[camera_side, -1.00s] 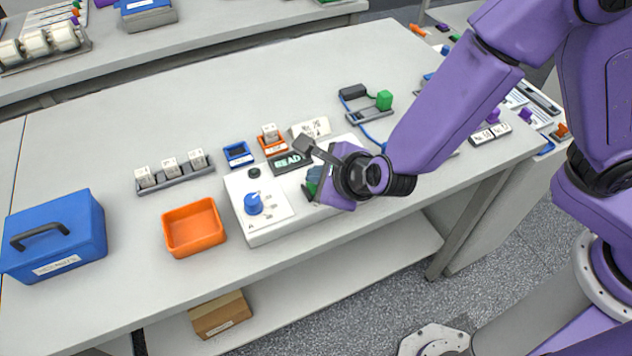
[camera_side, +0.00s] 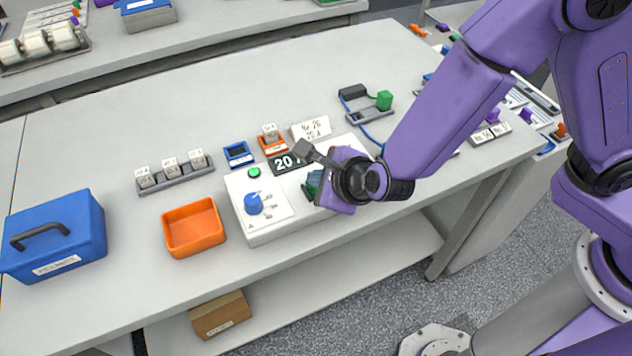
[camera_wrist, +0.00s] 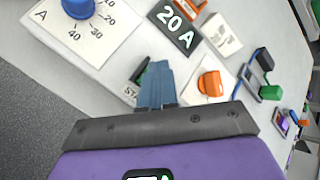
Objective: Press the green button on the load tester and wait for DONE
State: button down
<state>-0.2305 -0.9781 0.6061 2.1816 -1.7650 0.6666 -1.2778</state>
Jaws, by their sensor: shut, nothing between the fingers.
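The load tester (camera_side: 285,228) is a white box with a blue dial (camera_side: 254,204). Its display (camera_side: 287,161) reads 20, and 20 A in the wrist view (camera_wrist: 178,23). A round lamp (camera_side: 254,172) on it glows green. My gripper (camera_side: 314,186) is shut and empty, low over the right part of the box. In the wrist view its fingertips (camera_wrist: 157,66) are at the green button (camera_wrist: 141,73), which they mostly hide. Whether they touch or press it I cannot tell. A label starting "STA" shows beside them. An orange button (camera_wrist: 211,83) sits to their right.
An orange bin (camera_side: 193,228) and a blue case (camera_side: 55,236) stand left of the tester. The table's back is clear.

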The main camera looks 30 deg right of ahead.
jog(key=shift+r, duration=0.1)
dwell(0.3)
jog(key=shift+r, duration=0.8)
jog(key=shift+r, duration=2.5)
